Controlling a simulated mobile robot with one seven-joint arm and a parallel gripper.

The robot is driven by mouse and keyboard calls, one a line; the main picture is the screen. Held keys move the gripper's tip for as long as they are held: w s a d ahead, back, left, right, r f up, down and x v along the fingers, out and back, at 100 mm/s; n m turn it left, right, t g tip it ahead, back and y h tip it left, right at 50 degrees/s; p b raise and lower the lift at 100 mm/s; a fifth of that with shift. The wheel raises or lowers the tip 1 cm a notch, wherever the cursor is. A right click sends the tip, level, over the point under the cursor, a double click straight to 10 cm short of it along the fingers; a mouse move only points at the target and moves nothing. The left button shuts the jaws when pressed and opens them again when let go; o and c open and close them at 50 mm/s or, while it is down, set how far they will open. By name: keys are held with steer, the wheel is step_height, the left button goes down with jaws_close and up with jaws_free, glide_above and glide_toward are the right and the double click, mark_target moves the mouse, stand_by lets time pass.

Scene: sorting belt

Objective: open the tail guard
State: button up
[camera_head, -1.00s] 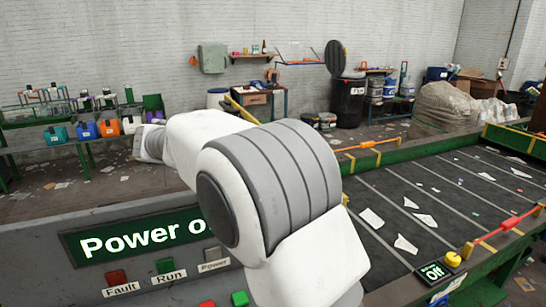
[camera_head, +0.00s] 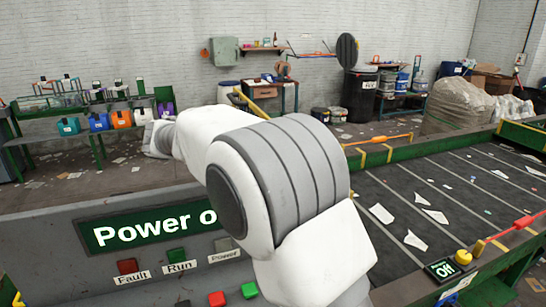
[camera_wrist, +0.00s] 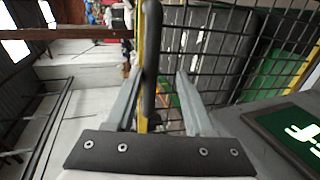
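In the wrist view, a wire-mesh guard (camera_wrist: 215,55) with black bars and a yellow edge strip fills the upper right. A thick dark handle-like bar (camera_wrist: 151,60) runs up and down beside the yellow strip. My gripper (camera_wrist: 160,78) is open, its two grey fingers apart. The bar shows between them, nearer the left finger, with a clear gap to the right finger. I cannot tell whether the left finger touches it. In the head view my arm hides the gripper, and I cannot make out the guard there.
The dark belt (camera_head: 455,185) with paper scraps lies at the right, and a small "Off" display (camera_head: 443,269) stands by its edge. The grey control panel (camera_head: 60,275) with a "Power o" sign (camera_head: 150,228) is in front.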

steer(key=shift+r, duration=0.15)
steer(key=p+v, duration=0.2)
steer(key=v, duration=1.5)
steer(key=shift+s, duration=0.15)
